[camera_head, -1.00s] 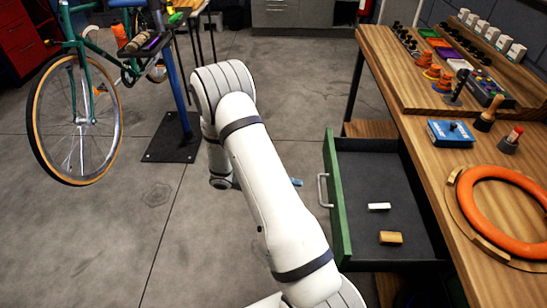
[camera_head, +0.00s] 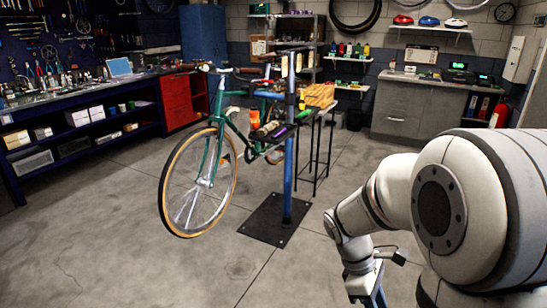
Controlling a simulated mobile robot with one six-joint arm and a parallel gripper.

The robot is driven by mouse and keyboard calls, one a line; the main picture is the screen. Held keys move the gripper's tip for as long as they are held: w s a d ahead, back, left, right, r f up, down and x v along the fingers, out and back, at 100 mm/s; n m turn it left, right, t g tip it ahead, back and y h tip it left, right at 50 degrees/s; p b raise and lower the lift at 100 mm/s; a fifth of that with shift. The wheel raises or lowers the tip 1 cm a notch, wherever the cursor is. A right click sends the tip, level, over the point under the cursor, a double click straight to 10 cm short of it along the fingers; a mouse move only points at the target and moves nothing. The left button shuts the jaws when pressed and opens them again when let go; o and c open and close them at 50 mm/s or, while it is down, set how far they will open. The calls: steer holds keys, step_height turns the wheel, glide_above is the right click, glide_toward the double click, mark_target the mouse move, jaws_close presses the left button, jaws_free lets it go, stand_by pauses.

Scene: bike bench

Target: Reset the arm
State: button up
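My arm is folded at the right of the view, its large white joint close to the camera. My gripper (camera_head: 374,290) hangs at the lower edge, pointing down, partly cut off by the frame. Its fingers cannot be made out, so I cannot tell whether it is open or shut. Nothing is visibly held. The gripper is over the grey floor, to the right of the bike stand.
A green bicycle (camera_head: 212,165) is on a blue repair stand (camera_head: 289,150) with a black base plate (camera_head: 277,221). A long workbench (camera_head: 85,100) runs along the left wall. Grey cabinets (camera_head: 418,108) stand at the back. The floor at front left is clear.

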steer(key=s+a+r+m+t+y, duration=0.4)
steer(key=r+m, duration=0.4)
steer(key=m, duration=0.4)
steer(key=shift+s+a+r+t+y+p, duration=0.3)
steer(key=shift+s+a+t, duration=0.4)
steer(key=shift+a+t, duration=0.6)
steer(key=shift+a+f, duration=0.1)
